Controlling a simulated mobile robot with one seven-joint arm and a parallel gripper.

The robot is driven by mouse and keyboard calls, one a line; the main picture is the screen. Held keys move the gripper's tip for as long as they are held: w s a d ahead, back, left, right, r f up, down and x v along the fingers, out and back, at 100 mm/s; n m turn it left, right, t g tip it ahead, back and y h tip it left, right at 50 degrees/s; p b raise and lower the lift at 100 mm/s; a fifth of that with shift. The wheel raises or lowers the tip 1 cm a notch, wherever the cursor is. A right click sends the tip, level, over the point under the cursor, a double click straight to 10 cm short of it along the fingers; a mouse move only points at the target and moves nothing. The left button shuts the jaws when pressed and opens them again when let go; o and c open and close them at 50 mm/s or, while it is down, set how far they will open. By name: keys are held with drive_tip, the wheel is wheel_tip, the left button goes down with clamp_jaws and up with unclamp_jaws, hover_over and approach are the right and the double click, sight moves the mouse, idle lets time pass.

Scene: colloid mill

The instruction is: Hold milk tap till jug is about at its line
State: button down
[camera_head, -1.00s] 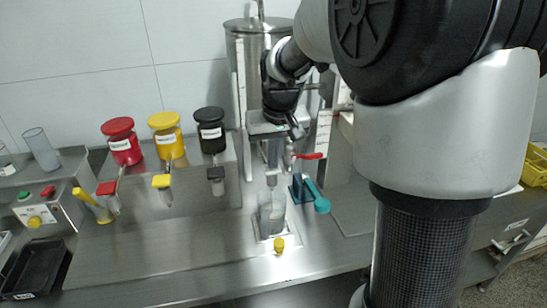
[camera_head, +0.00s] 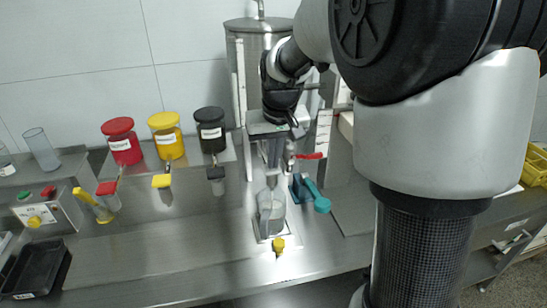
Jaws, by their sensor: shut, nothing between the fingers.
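A clear jug (camera_head: 271,214) stands on a square plate below a spout, in front of the tall steel tank (camera_head: 248,70). Its line and fill level are too small to tell. A red-handled tap (camera_head: 308,156) sticks out to the right under the tank. My gripper (camera_head: 273,165) hangs in front of the tank, above the jug and left of the red handle. Its fingers point down and are shut with nothing seen between them. Whether it touches the tap behind it cannot be told.
A teal-handled tool (camera_head: 316,198) sits right of the jug. A yellow knob (camera_head: 279,244) is in front of it. Red (camera_head: 122,142), yellow (camera_head: 166,136) and black (camera_head: 211,131) jars stand on a shelf at left. A black tray (camera_head: 38,268) lies at front left.

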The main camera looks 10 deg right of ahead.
drive_tip(key=shift+s+f, duration=0.25)
drive_tip(key=shift+f, duration=0.1)
drive_tip(key=r+p, duration=0.4)
drive_tip(key=r, duration=0.1)
drive_tip(key=shift+w+r, duration=0.2)
drive_tip(key=shift+r, duration=0.05)
drive_tip(key=v, duration=0.9)
drive_tip(key=shift+b, duration=0.3)
drive_tip(key=shift+s, duration=0.1)
drive_tip(key=s+f+t+p, duration=0.1)
drive_tip(key=s+t+p, duration=0.1)
drive_tip(key=s, duration=2)
drive_tip(key=shift+a+f, duration=0.25)
drive_tip(key=shift+a, duration=0.05)
